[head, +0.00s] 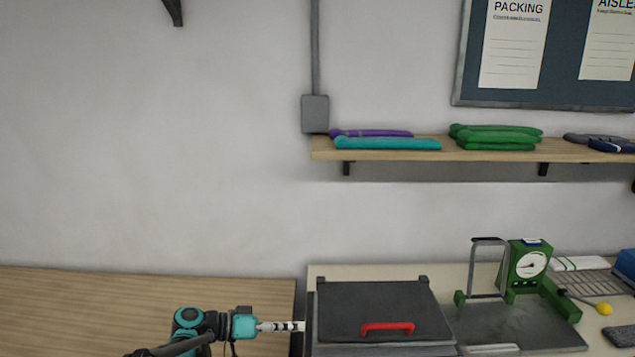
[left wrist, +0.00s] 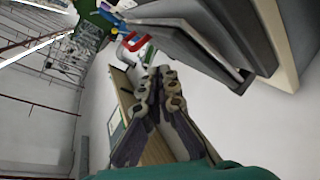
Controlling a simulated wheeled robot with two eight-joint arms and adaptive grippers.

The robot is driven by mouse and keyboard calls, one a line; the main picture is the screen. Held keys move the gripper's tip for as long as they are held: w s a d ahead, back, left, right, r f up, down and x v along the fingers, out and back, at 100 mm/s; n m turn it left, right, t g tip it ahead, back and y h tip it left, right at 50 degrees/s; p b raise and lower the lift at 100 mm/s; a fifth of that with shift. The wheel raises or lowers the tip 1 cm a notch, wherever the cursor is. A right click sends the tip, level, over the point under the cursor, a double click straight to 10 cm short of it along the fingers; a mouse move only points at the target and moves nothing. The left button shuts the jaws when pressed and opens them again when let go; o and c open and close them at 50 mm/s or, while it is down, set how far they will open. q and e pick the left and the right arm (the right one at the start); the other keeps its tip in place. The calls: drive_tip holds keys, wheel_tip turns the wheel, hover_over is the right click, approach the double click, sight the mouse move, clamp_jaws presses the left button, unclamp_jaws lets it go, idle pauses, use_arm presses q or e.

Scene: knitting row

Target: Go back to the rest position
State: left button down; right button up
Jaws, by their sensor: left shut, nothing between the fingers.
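My left gripper (head: 298,326) is low in the head view, left of a dark grey flat-lidded press (head: 375,305) with a red handle (head: 388,328). Its fingers point right, toward the near left side of the press; whether they touch it I cannot tell. My right gripper is in neither view.
A wooden table (head: 150,300) on the left is bare. A green dial scale (head: 527,266) stands right of the press. A wall shelf (head: 325,150) holds folded purple, teal and green garments. A notice board (head: 565,60) hangs above.

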use_arm(q)
drive_tip(key=s+a+f+n+t+y, duration=0.1)
drive_tip(key=s+a+y, duration=0.3)
drive_tip(key=s, duration=0.4)
drive_tip(key=s+a+n+t+y, duration=0.1)
drive_tip(key=s+a+y, duration=0.3)
drive_tip(key=s, duration=0.4)
drive_tip(key=s+a+f+n+t+y, duration=0.1)
drive_tip(key=s+a+n+y, duration=0.2)
drive_tip(key=s+y, duration=0.3)
drive_tip(key=s, duration=0.3)
drive_tip(key=shift+a+f, duration=0.3)
drive_tip(key=shift+a, duration=0.1)
